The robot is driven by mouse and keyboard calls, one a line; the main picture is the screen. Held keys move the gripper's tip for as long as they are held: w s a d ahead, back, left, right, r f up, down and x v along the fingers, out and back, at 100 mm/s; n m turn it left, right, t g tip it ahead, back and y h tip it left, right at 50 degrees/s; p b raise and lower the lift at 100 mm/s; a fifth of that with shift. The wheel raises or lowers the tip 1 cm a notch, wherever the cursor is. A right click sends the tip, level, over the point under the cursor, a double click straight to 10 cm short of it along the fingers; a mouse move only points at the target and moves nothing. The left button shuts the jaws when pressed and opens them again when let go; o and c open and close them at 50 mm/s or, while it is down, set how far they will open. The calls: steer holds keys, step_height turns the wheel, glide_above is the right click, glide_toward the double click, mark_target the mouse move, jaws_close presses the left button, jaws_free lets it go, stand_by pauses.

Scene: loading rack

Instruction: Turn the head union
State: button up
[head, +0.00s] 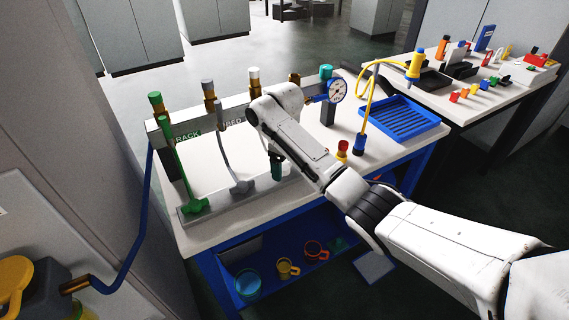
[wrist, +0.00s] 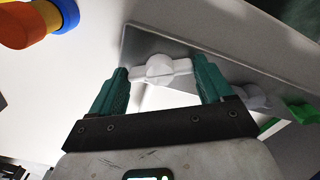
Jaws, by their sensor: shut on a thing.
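A white winged union (wrist: 160,68) sits on the grey plate of the rack, between my two teal fingertips in the wrist view. My gripper (wrist: 163,82) is shut across its two wings. In the head view, my gripper (head: 277,168) is low at the right end of the rack's front rail (head: 228,207), and my arm and gripper hide this union. To its left, a grey hose end (head: 242,187) and a green hose end (head: 195,207) sit on the same rail; the grey one (wrist: 252,97) and green one (wrist: 302,112) also show in the wrist view.
A pressure gauge (head: 338,91) stands behind my arm. A red-and-yellow piece (head: 342,150) and a blue tray (head: 402,118) are to the right on the bench. A yellow hose (head: 368,88) rises beside the tray. A second table with small parts stands at the back right.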

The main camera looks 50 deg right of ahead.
mark_target(284, 167)
steer(key=shift+r+p, duration=0.1)
steer(key=shift+p, duration=0.25)
steer(key=m+p, duration=0.2)
steer(key=shift+m, duration=0.4)
steer(key=shift+m+p, duration=0.8)
steer(key=shift+m, duration=0.6)
steer(key=o, duration=1)
steer(key=shift+c, duration=0.2)
step_height(284, 167, up, 11)
steer(key=shift+p, duration=0.3)
